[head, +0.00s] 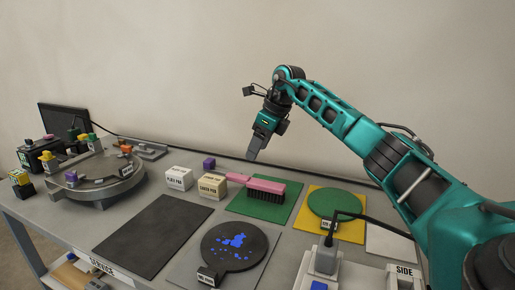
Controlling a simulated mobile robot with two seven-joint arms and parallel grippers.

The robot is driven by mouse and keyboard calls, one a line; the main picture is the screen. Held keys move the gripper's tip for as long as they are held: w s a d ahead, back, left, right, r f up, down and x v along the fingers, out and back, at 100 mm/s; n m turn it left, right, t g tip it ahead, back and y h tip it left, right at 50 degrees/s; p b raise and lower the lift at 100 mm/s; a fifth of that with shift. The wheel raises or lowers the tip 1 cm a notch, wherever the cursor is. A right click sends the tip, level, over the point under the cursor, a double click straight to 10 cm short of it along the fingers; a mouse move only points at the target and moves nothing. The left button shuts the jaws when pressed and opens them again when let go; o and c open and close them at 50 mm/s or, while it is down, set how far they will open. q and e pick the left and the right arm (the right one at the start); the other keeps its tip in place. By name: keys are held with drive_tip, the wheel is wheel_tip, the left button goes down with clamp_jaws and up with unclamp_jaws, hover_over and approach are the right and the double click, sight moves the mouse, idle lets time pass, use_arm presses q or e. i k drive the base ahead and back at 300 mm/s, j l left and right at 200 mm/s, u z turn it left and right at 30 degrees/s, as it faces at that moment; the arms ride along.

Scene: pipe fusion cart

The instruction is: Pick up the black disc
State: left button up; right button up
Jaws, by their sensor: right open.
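The black disc (218,259) lies flat on a grey square at the front middle of the cart, in the head view. Blue patches (231,241) mark its top, and a small black labelled block stands at its front left edge. My right gripper (256,152) hangs in the air above the back of the cart, pointing down, well behind and above the disc. It is open and holds nothing visible. My left gripper is not in view.
A pink-handled brush (257,184) lies on a green square behind the disc. A green disc (335,203) lies on a yellow square to the right. A dark mat (153,235) and a round grey fixture (95,180) are left. A white device (322,268) stands front right.

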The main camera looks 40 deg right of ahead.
sight(231, 247)
drive_tip(key=k+j, duration=0.8)
drive_tip(key=j, duration=0.15)
